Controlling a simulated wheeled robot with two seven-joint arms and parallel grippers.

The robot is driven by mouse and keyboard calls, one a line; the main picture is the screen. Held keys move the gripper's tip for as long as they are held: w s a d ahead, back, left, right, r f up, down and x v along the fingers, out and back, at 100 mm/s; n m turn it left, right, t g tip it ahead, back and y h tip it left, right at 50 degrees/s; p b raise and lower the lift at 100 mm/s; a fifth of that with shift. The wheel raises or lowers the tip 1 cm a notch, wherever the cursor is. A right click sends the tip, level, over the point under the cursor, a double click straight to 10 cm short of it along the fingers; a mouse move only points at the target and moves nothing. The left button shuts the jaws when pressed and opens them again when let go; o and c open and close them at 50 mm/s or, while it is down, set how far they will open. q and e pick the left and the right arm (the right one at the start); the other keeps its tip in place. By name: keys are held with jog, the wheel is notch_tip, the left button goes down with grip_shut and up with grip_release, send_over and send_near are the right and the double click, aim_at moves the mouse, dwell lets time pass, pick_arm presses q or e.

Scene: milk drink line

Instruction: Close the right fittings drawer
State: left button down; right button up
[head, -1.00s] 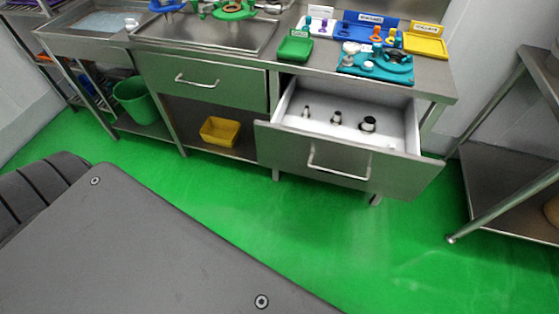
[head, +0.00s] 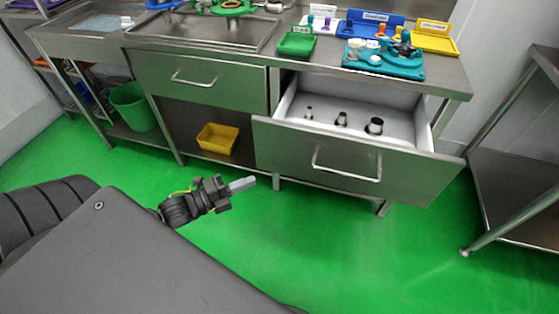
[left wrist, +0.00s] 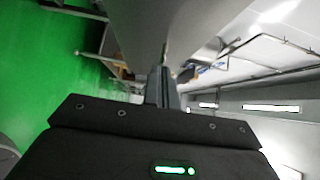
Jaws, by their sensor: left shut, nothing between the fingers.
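The right fittings drawer (head: 350,165) is pulled out of the steel counter in the head view. Its front has a bar handle (head: 346,170), and several small metal and black fittings (head: 341,119) stand inside. My left gripper (head: 250,183) is shut and empty, in front of the counter, left of the drawer front and apart from it. In the left wrist view its shut fingers (left wrist: 163,85) point away from the camera. My right gripper is in neither view.
The left drawer (head: 198,83) is shut. A yellow bin (head: 217,138) and a green bucket (head: 135,106) stand on the lower shelf. A green tray (head: 297,42) and a teal fixture board (head: 384,60) sit on the counter. A steel rack (head: 510,200) stands at the right. Green floor before the drawer is clear.

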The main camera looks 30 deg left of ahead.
pick_arm(q)
send_near(291, 155)
jog(key=d, duration=0.4)
jog(key=shift+w+a, duration=0.15)
jog(key=shift+w, duration=1.1)
jog(key=shift+w+a, duration=0.2)
jog(key=shift+w, duration=1.05)
jog(key=shift+w+a, duration=0.1)
